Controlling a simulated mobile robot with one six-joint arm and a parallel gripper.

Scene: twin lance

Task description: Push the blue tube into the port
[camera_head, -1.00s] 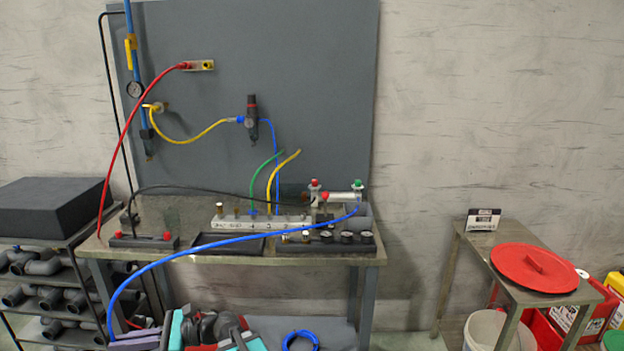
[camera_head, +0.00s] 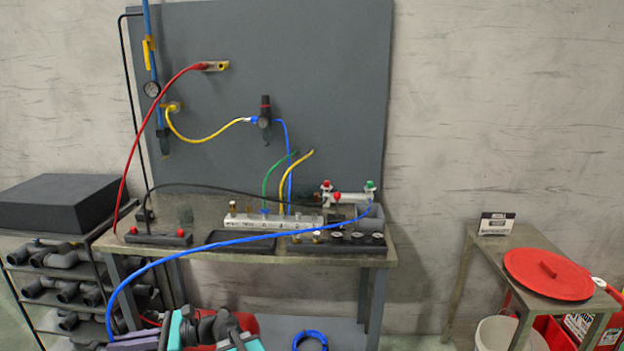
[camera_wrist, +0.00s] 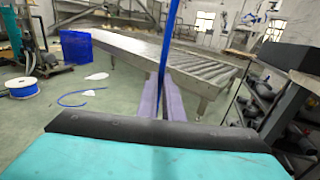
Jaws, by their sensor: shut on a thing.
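The blue tube (camera_head: 205,246) arcs from a green-capped fitting (camera_head: 370,187) at the bench's right, down left to my gripper. My gripper (camera_head: 124,343) is low at the left in the head view, in front of and below the bench. Its purple fingers are shut on the tube's lower part. In the wrist view the tube (camera_wrist: 171,42) rises from between the fingers (camera_wrist: 165,100). The tube's free end is hidden. A pale numbered manifold block (camera_head: 272,221) stands on the bench with green, yellow and blue tubes at it. I cannot tell which port is meant.
The bench (camera_head: 220,267) has black trays (camera_head: 240,243) along its front. A grey panel (camera_head: 330,80) stands behind. A pipe rack (camera_head: 60,290) is at the left, a small table with a red lid (camera_head: 548,273) at the right. A blue coil (camera_head: 310,340) lies below the bench.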

